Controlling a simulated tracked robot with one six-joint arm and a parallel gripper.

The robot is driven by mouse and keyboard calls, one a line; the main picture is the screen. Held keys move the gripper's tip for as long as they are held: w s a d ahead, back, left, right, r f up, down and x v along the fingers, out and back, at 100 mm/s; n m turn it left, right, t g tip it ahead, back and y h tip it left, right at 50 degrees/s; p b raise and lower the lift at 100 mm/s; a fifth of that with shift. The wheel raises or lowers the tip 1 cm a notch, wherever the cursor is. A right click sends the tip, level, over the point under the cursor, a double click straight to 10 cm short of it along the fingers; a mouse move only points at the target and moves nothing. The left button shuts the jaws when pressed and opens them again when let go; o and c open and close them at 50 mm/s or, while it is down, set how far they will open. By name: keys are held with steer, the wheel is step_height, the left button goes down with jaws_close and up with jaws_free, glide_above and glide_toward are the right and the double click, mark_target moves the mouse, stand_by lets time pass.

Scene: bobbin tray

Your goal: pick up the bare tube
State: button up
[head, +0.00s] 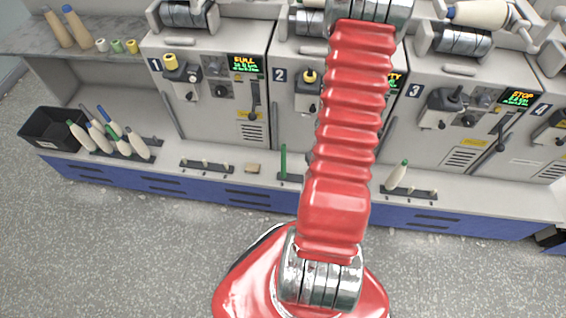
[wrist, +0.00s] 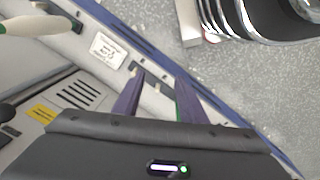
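The bare tube (head: 283,160) is thin and green. It stands upright on a dark peg tray (head: 291,178) on the ledge below machine 2, just left of my red arm in the head view. My gripper (wrist: 161,77) shows in the wrist view as two purple fingers set apart, with no object clearly between them. A thin green sliver (wrist: 179,110) shows along the inner edge of the right finger; I cannot tell whether it is the tube. The gripper's fingers are not visible in the head view.
A full cream bobbin (head: 396,175) stands on the right peg tray (head: 423,194). A tray of several bobbins (head: 122,146) and a black bin (head: 40,128) are at the left. An empty peg tray (head: 206,166) and a small tan block (head: 252,168) lie between.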

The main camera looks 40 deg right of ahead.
step_height(320, 180, down, 8)
steer(key=s+t, duration=0.1)
steer(key=t, duration=0.1)
steer(key=n+t, duration=0.3)
steer(key=t, duration=0.8)
glide_toward(285, 156)
steer(key=shift+w+a+f+h, duration=0.15)
steer(key=shift+w+f+h, duration=0.15)
steer(key=shift+w+f, duration=0.15)
steer(key=shift+x, duration=4.25)
steer(key=shift+w+r, duration=0.1)
steer(key=shift+w, duration=0.1)
